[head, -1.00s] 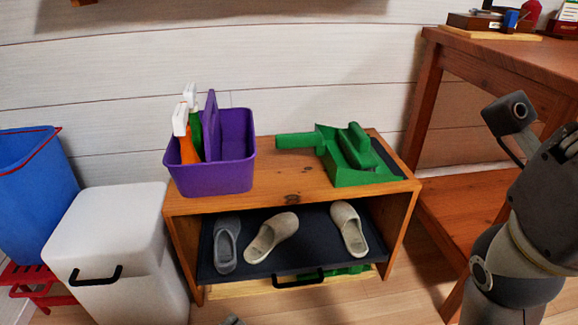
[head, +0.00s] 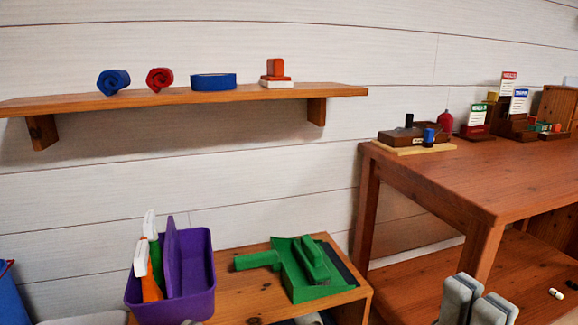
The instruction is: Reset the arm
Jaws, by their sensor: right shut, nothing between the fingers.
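My right gripper (head: 479,287) shows at the bottom right of the head view, its two grey finger pads pointing up. It is shut and empty, in front of the wooden desk (head: 440,178) and touching nothing that I can see. The rest of my right arm is below the frame.
A low wooden bench (head: 247,302) bears a purple caddy (head: 190,300) with spray bottles and a green dustpan set (head: 300,268). A wall shelf (head: 215,97) holds small items. Stamps and card holders stand on the desk. Something small and white (head: 555,293) lies at lower right.

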